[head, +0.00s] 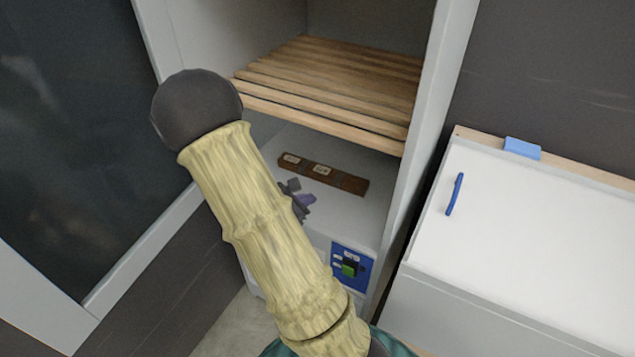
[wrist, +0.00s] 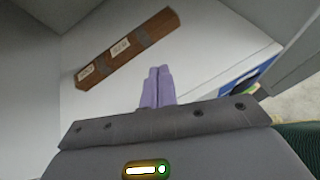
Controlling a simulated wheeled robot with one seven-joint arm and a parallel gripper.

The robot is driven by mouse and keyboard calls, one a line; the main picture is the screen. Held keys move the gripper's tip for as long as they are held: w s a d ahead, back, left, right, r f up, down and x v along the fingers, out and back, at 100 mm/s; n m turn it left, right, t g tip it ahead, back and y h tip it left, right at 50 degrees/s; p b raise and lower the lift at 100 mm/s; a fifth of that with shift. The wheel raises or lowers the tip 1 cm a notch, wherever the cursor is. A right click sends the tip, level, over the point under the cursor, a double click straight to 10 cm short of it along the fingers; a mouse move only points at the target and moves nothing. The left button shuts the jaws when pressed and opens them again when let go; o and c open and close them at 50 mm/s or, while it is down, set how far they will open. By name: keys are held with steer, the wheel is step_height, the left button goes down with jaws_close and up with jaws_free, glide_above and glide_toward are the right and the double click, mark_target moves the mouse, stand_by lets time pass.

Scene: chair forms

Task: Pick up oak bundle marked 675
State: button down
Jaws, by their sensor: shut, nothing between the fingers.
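A brown wooden bundle (head: 323,173) with dark bands and two pale labels lies on the white floor of the cabinet, below the slatted shelf. The bundle also shows in the wrist view (wrist: 127,48), lying diagonally at the upper left. The label writing is too small to read for certain. My gripper (head: 306,200) is in front of the bundle, on the near side, apart from it. In the wrist view its purple fingers (wrist: 157,88) are together with nothing between them. Part of my gripper is hidden behind my arm in the head view.
A slatted wooden shelf (head: 325,85) spans the cabinet above the bundle. The cabinet's side walls (head: 428,90) flank the opening. A blue panel with a green switch (head: 350,266) is on the cabinet front.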

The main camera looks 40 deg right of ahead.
steer(key=w+f+n+t, duration=0.1)
steer(key=w+f+n+t+b, duration=0.1)
steer(key=w+n, duration=0.1)
steer(key=w+f+n+t+h, duration=0.1)
steer(key=w, duration=0.1)
steer(key=shift+w+d+f+b, duration=0.2)
steer(key=shift+f+b, duration=0.15)
steer(key=shift+w+n, duration=0.2)
steer(key=shift+n, duration=0.2)
steer(key=shift+r, duration=0.1)
steer(key=p, duration=0.1)
glide_toward(322, 170)
steer(key=d, duration=0.1)
steer(key=w+d, duration=0.1)
steer(key=d, duration=0.3)
steer(key=shift+w, duration=0.3)
steer(key=shift+w+d+f, duration=0.1)
steer(key=shift+d+f, duration=0.05)
steer(key=shift+f, duration=0.35)
steer(key=shift+w+d+f, duration=0.1)
steer(key=shift+d+f, duration=0.1)
steer(key=shift+f, duration=0.3)
steer(key=shift+s+a+f+b, duration=0.1)
steer(key=shift+b, duration=0.4)
